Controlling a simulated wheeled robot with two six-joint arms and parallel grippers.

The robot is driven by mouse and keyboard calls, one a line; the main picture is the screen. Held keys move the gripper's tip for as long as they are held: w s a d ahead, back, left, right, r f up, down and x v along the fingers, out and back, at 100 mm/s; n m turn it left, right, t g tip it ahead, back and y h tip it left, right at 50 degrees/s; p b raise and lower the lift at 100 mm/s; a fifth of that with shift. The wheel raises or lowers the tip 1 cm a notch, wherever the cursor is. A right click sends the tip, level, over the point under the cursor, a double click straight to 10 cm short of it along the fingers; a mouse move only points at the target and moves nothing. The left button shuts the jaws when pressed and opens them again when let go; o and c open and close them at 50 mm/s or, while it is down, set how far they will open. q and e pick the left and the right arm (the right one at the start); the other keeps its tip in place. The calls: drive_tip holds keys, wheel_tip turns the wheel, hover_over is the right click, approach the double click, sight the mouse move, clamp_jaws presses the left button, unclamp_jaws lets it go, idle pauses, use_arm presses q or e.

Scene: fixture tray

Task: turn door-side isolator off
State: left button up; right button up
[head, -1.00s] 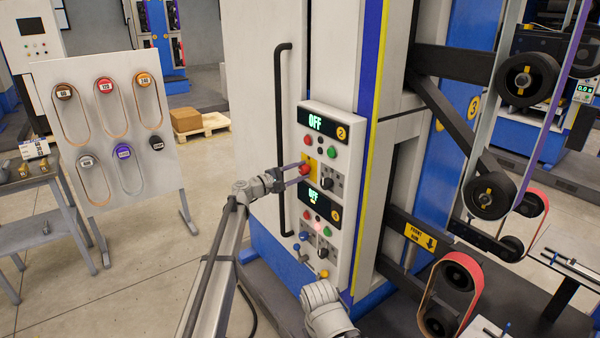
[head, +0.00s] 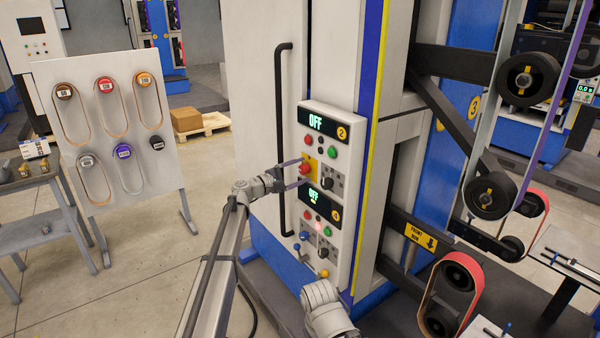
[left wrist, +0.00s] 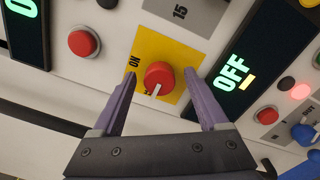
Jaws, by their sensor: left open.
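The red rotary isolator knob (head: 305,169) sits on a yellow plate (left wrist: 150,45) on the upper control panel (head: 345,112). My left gripper (head: 294,174) is open, its two purple fingers on either side of the knob. In the left wrist view the red knob (left wrist: 158,77) shows between the spread fingers, with clear gaps. Its white pointer line points down and slightly left in that view, away from the "ON" label and beside a partly hidden label. My right gripper is not in view.
The upper display (head: 323,124) and lower display (head: 318,196) both read OFF. A black knob (head: 328,182) and coloured push buttons are close by. A black vertical door handle (head: 282,140) stands left of the panel. A belt board (head: 110,130) stands far left.

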use_arm(q)
drive_tip(key=shift+s+a, duration=0.1)
drive_tip(key=v, duration=0.7)
drive_tip(key=shift+a, duration=0.2)
drive_tip(key=shift+s, duration=0.25)
